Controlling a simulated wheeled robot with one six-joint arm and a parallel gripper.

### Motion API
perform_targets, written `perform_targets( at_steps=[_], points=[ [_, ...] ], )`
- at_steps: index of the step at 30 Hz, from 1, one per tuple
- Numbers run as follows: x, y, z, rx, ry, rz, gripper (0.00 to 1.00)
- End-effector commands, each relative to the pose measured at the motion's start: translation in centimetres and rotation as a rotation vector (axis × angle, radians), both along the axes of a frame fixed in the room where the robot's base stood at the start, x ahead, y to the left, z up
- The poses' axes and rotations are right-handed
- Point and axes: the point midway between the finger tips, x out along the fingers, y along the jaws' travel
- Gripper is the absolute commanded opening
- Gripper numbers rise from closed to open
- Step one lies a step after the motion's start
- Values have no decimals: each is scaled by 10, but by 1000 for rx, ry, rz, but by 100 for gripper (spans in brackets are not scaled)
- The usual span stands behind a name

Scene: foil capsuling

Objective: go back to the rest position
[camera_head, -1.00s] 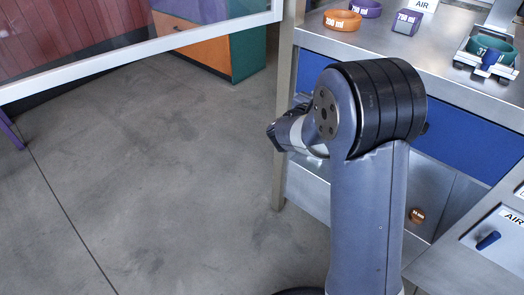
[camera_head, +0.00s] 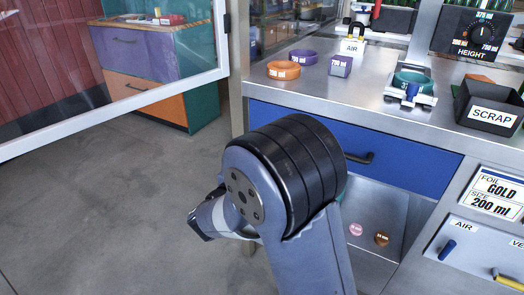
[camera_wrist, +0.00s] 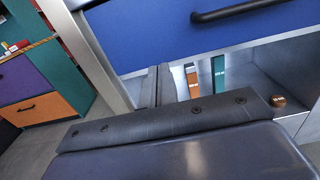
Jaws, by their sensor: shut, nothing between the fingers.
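My gripper (camera_wrist: 159,86) shows in the wrist view as two dark fingers side by side, touching, with nothing between them. They point toward the front of the steel bench, below the blue drawer (camera_wrist: 190,35). In the head view my folded arm stands in front of the bench, and the gripper's fingers are hidden or too small to make out there. The blue drawer (camera_head: 395,165) is shut, with a black handle, behind and to the right of my arm's joint.
On the bench stand an orange ring (camera_head: 284,70), a purple ring (camera_head: 303,57), a teal ring (camera_head: 412,82) in a holder and a black SCRAP bin (camera_head: 489,106). A control panel (camera_head: 480,250) is at the lower right. A white-framed glass panel (camera_head: 110,112) is at the left. Grey floor (camera_head: 90,215) is clear.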

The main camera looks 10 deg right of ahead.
Motion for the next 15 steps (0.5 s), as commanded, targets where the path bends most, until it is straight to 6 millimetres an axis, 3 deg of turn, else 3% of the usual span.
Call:
perform_targets(
  at_steps=[15],
  points=[
    [3, -3, -1, 0, 0, -2, 0]
  ],
)
